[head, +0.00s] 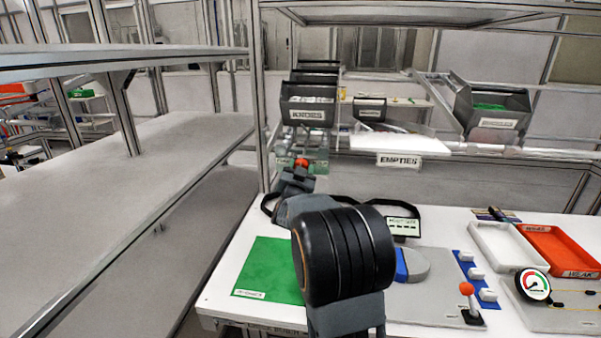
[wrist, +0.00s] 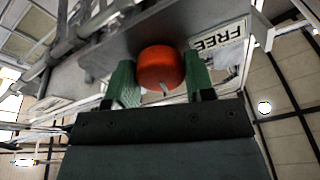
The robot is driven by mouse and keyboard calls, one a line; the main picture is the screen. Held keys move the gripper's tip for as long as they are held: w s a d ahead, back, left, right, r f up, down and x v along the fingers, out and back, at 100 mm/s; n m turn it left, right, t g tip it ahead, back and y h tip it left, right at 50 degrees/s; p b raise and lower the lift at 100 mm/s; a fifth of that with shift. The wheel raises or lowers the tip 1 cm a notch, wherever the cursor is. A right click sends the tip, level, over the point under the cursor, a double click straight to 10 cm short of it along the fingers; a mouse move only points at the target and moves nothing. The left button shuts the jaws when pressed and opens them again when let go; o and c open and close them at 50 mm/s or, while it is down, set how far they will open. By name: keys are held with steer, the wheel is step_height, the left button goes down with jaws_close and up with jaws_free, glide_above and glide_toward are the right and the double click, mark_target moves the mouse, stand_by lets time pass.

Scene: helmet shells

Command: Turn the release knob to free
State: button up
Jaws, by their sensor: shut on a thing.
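The release knob (wrist: 161,68) is round and orange-red, with a small pale mark near its lower edge in the wrist view. My gripper (wrist: 160,82) is shut on it, with a green finger pad on each side. A white label reading FREE (wrist: 219,39) sits to the right of the knob and appears upside down. In the head view a small red-orange spot, the knob (head: 301,162), shows at the tip of my arm. The arm hides much of the knob's surroundings there.
A green mat (head: 268,268) lies on the white bench. To the right are a grey plate with a red-balled lever (head: 467,289), a round gauge (head: 533,286), a white tray (head: 495,258) and an orange tray (head: 560,252). Labelled bins (head: 307,103) stand on the shelf behind.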

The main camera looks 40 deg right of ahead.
steer(key=shift+n+b, duration=0.5)
steer(key=shift+n, duration=4.3)
steer(key=shift+n+y, duration=0.3)
steer(key=shift+n, duration=0.4)
steer(key=o, duration=0.9)
steer(key=v, duration=1.3)
steer(key=shift+s+a+f+b, duration=0.2)
steer(key=shift+s+f+b, duration=0.05)
steer(key=shift+s+b, duration=0.05)
